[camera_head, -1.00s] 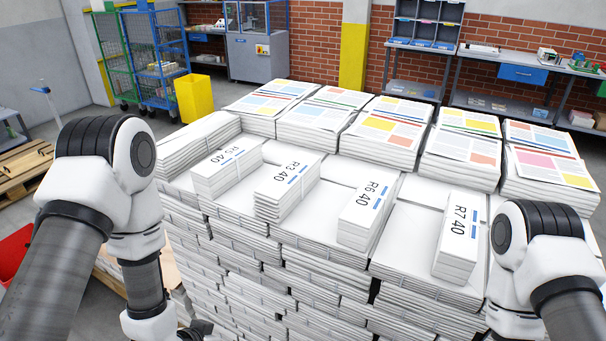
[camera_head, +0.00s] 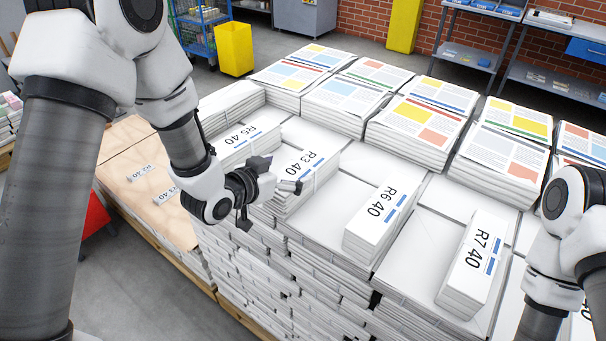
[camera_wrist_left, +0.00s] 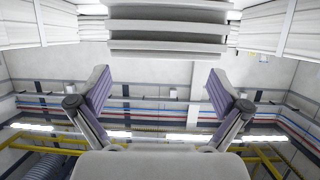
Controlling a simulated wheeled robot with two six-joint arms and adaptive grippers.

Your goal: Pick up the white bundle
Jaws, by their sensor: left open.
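Several white bundles with printed labels lie on the stack: R5 40 (camera_head: 240,138), R3 40 (camera_head: 312,163), R6 40 (camera_head: 382,215) and R7 40 (camera_head: 474,265). My left gripper (camera_head: 276,177) is at the near end of the R3 40 bundle and covers part of it. In the left wrist view the left gripper (camera_wrist_left: 158,92) is open, with nothing between its fingers. A layered white bundle (camera_wrist_left: 168,28) fills the top middle there, just beyond the fingertips. I cannot tell whether the fingers touch it. My right gripper is out of view.
Printed newspaper stacks (camera_head: 420,130) stand behind the bundles. A wooden pallet stack (camera_head: 128,145) with small labelled items is at the left. A yellow bin (camera_head: 236,49) and a blue cart (camera_head: 196,24) stand behind it. Bare floor shows at the lower left.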

